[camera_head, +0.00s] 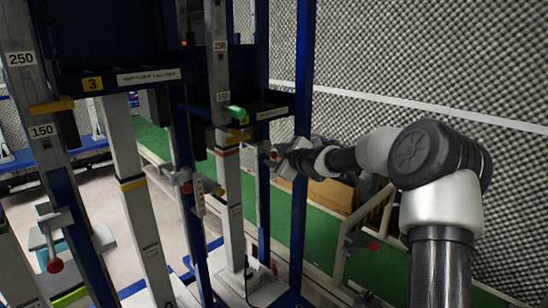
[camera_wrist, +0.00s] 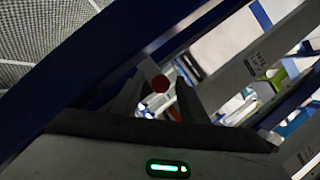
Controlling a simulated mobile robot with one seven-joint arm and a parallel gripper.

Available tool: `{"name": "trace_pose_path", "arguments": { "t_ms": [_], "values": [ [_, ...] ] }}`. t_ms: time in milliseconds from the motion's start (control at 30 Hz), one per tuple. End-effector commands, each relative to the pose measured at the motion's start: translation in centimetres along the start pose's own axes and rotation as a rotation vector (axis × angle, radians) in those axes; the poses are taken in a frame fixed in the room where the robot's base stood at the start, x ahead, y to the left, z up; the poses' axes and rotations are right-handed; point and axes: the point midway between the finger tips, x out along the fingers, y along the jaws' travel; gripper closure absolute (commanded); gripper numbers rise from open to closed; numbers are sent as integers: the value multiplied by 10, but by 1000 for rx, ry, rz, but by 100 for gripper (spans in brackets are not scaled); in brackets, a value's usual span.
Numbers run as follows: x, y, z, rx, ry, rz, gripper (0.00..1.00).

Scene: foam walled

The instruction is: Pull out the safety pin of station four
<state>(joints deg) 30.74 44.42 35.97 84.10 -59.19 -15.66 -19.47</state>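A red round knob (camera_head: 273,155) sits on a grey fitting at the right-hand post, just left of my gripper (camera_head: 283,158); I take it as station four's safety pin. In the wrist view the red knob (camera_wrist: 160,84) lies between the two dark fingers of my gripper (camera_wrist: 160,92), with gaps at both sides. The fingers are apart and not closed on it. How deep the knob sits between them I cannot tell. The pin's shaft and station four's number are not visible.
Station three's yellow number plate (camera_head: 92,84) is at the left. Other red knobs show on a middle bracket (camera_head: 187,188) and a left bracket (camera_head: 55,265). A blue upright (camera_head: 304,100) stands close by my gripper. A green-tipped part (camera_head: 237,113) sits above.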

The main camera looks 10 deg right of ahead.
Motion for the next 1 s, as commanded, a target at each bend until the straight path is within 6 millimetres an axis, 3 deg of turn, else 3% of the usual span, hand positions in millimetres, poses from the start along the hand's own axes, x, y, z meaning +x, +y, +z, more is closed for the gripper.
{"name": "trace_pose_path", "arguments": {
  "t_ms": [333,567,767,1000],
  "values": [
    [4,0,0,0,0,0,60],
    [4,0,0,0,0,0,99],
    [2,0,1,0,-1,0,100],
    [-31,0,15,-1,-2,0,100]
  ]
}}
